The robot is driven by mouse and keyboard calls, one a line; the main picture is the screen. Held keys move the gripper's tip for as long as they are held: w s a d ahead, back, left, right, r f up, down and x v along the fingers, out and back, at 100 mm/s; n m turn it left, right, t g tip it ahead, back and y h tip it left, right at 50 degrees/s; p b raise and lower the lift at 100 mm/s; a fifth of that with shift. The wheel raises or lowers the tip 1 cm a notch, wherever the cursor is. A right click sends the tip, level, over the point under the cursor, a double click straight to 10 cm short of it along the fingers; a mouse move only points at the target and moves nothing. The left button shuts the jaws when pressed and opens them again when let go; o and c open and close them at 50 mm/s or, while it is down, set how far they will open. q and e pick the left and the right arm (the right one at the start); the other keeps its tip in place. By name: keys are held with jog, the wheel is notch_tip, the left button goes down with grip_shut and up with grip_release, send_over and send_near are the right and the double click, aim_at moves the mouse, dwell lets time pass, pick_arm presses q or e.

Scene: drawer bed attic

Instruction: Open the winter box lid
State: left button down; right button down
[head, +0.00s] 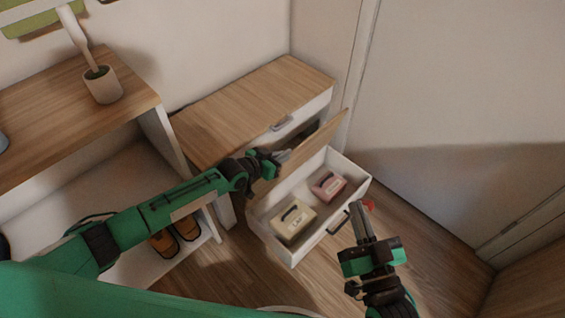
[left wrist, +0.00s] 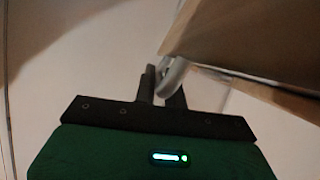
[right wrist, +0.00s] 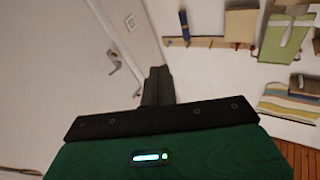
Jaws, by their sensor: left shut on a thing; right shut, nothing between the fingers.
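A raised, tilted wooden panel (head: 318,142) stands above the open white drawer (head: 357,176), beside a dark opening in the cabinet. My left gripper (head: 277,158) is shut on a grey handle at the panel's edge; the handle (left wrist: 175,75) and the panel (left wrist: 245,42) show in the left wrist view. A cream box (head: 292,222) and a pink box (head: 328,186) lie in the drawer, each with a dark handle and a label too small to read. I cannot tell which thing is the winter box. My right gripper (head: 358,212) is shut and empty, just outside the drawer front.
The wood-topped cabinet (head: 250,105) has a metal handle (head: 282,122) near its front edge. A dark handle (head: 338,222) is on the drawer front. A small red thing (head: 368,205) is by my right fingertips. A shelf with a potted plant (head: 102,85) and brown shoes (head: 163,242) is left.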

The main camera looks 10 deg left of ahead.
pick_arm(q)
jog(key=shift+w+a, duration=0.1)
jog(key=shift+a, duration=0.05)
pick_arm(e)
jog(key=shift+r, duration=0.15)
pick_arm(q)
jog(key=c, duration=1.7)
grip_release()
jog(key=shift+c, duration=0.2)
jog(key=shift+r, duration=0.1)
